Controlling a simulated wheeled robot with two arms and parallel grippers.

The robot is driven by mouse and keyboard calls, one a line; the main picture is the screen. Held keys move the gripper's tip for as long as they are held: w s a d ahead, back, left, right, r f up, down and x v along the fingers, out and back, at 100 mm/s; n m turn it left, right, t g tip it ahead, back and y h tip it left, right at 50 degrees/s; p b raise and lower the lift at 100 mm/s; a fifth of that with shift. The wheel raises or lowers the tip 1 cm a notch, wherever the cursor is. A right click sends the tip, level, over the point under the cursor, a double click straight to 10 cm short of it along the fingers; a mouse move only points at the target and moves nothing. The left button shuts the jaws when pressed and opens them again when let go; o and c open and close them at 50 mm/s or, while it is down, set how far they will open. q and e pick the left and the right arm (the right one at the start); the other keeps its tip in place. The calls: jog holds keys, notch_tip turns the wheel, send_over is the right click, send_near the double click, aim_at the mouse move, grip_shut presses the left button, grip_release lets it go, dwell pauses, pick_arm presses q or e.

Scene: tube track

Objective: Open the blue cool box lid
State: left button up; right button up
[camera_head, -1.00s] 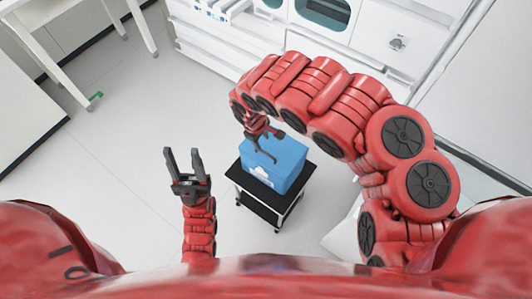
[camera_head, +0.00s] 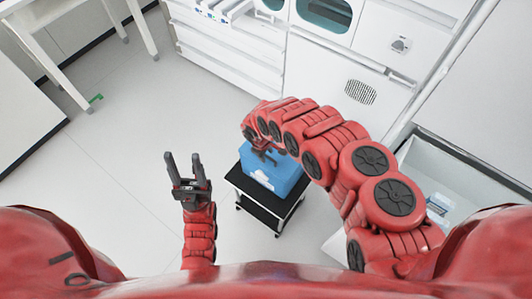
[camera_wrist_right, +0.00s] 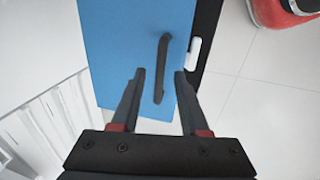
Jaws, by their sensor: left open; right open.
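The blue cool box (camera_head: 285,178) stands shut on a small black-topped cart in the head view. In the right wrist view its blue face (camera_wrist_right: 110,40) fills the upper middle, with a dark bar handle (camera_wrist_right: 163,60) on it and a white latch-like piece (camera_wrist_right: 194,52) beside it. My right gripper (camera_head: 264,156) is over the box's far left part. In the wrist view the right gripper (camera_wrist_right: 160,76) is open, with the handle lying in the gap between its fingers; I cannot tell how deep it is. My left gripper (camera_head: 183,157) is open and empty, left of the cart.
The cart's black top (camera_head: 250,198) shows in front of the box. White cabinets with drawers (camera_head: 235,55) stand behind, and an open white bin (camera_head: 455,190) is at the right. A white table (camera_head: 75,40) is at the upper left. The floor left of the cart is clear.

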grip_shut()
dwell(1.5)
